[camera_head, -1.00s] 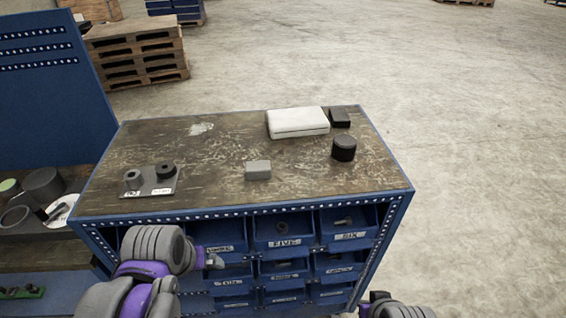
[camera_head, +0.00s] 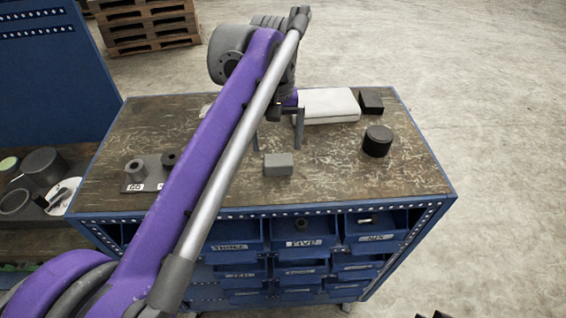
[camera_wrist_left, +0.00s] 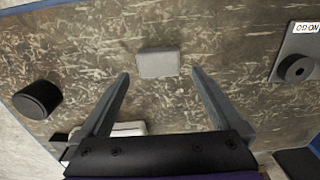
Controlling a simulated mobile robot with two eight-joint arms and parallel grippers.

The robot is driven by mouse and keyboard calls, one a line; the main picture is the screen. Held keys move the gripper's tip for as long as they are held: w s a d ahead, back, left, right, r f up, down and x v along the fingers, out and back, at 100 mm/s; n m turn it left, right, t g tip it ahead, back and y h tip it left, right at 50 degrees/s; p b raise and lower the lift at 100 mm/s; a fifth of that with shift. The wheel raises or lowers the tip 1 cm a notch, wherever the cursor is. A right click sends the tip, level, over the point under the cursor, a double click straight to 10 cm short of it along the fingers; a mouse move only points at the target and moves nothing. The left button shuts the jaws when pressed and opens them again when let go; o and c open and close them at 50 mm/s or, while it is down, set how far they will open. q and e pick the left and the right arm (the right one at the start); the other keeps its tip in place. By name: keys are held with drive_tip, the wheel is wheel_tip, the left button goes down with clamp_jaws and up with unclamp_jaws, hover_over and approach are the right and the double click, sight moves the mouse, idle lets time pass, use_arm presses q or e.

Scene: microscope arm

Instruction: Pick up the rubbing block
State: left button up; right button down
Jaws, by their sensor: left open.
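The rubbing block, which I take to be the small grey block (camera_head: 278,164), lies on the worn bench top near its middle. My left gripper (camera_head: 277,143) is open and empty above the bench, just behind the block in the head view. In the left wrist view the block (camera_wrist_left: 158,63) shows between and slightly beyond the open fingertips (camera_wrist_left: 160,73), with no contact visible. My left arm crosses the head view and hides part of the bench. My right gripper is not in view.
A white folded-looking pad (camera_head: 328,106), a dark block (camera_head: 371,101) and a black cylinder (camera_head: 377,141) stand at the right. A plate with two ring-like parts (camera_head: 140,186) is at the left. Blue bins (camera_head: 303,232) sit below the front edge. Bench around the block is clear.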

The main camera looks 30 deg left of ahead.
sight(278, 160)
use_arm(q)
drive_tip(key=f, duration=0.7)
drive_tip(key=shift+w+f, duration=0.1)
drive_tip(key=shift+w, duration=0.2)
drive_tip(key=c, duration=1.3)
wheel_tip(278, 160, up, 10)
drive_tip(key=shift+r+p, duration=0.1)
drive_tip(key=shift+p, duration=0.2)
drive_tip(key=o, duration=1)
drive_tip(key=c, duration=0.6)
drive_tip(key=shift+f, duration=0.25)
